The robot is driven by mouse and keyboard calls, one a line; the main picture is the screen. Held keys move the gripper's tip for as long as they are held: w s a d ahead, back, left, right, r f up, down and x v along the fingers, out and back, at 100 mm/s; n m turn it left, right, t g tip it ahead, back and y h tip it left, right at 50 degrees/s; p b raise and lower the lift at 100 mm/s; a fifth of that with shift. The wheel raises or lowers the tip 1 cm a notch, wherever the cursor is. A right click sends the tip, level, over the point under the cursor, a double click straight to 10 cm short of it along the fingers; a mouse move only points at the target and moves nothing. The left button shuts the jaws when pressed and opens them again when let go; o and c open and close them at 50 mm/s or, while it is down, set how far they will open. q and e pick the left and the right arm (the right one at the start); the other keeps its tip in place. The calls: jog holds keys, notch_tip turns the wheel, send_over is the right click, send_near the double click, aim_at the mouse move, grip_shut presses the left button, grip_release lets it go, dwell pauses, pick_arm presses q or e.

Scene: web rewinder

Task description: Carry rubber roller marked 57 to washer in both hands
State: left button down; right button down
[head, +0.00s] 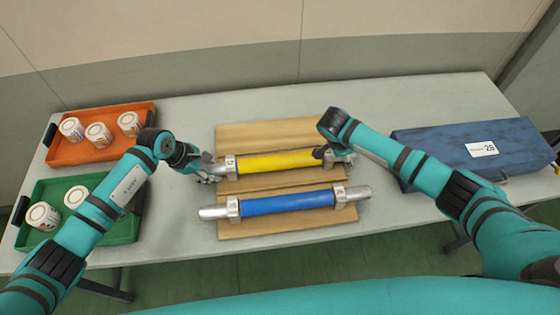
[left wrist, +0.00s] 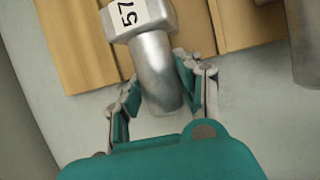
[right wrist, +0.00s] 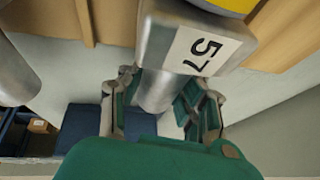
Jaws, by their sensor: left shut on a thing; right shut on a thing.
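The yellow rubber roller (head: 275,162) lies across the wooden board in the head view, with a metal block and shaft at each end. The left wrist view shows a label 57 on its metal end (left wrist: 140,17), and the right wrist view shows the same number on its other end (right wrist: 196,50). My left gripper (head: 207,168) is shut on the left shaft end; its fingers (left wrist: 158,88) are on both sides of the shaft. My right gripper (head: 338,154) is shut on the right shaft end, fingers (right wrist: 155,92) either side. I cannot identify a washer.
A blue roller (head: 287,203) lies in front on the wooden board (head: 270,131). An orange tray (head: 80,152) and a green tray (head: 121,231), each with white cans, stand left. A blue case (head: 438,137) stands right. The table (head: 182,232) is bare between trays and board.

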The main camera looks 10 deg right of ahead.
pick_arm(q)
jog(key=shift+w+r, duration=0.15)
jog(key=shift+r, duration=0.05)
pick_arm(e)
jog(key=shift+r, duration=0.2)
